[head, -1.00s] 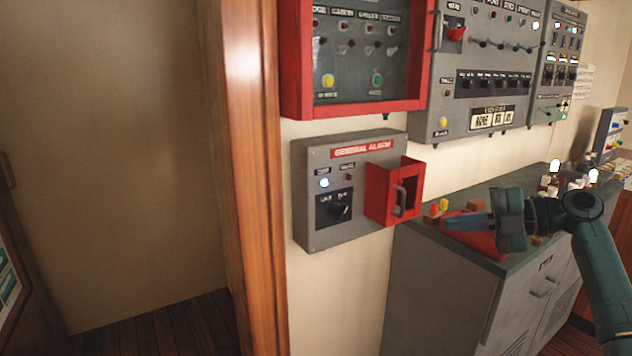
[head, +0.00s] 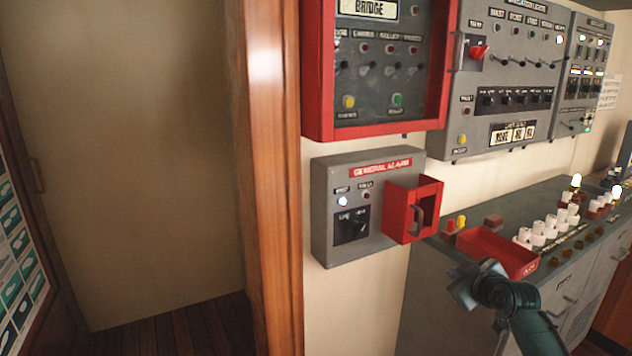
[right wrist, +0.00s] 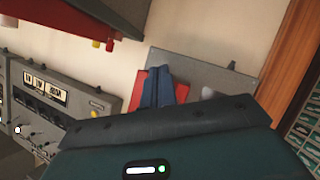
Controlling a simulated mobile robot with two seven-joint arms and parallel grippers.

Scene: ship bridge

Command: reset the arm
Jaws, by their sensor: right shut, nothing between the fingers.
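My right gripper (head: 464,284) is low in the head view, in front of the grey cabinet and below the red tray. In the right wrist view its dark blue fingers (right wrist: 157,87) are together with nothing between them. Behind them in that view are the grey general alarm box (right wrist: 208,75) and its red guard (right wrist: 181,93). The general alarm box (head: 322,200) is on the wall in the head view, with its red open-fronted guard (head: 398,222) at the right side. My right gripper is below and to the right of the box, apart from it. My left gripper is not in view.
A red tray (head: 515,262) lies on the grey cabinet (head: 425,275), with several white-capped items (head: 538,233) beside it. A red-framed panel (head: 318,90) and a grey switch panel (head: 500,75) hang above. A wooden door post (head: 277,200) stands left; beyond it is open floor.

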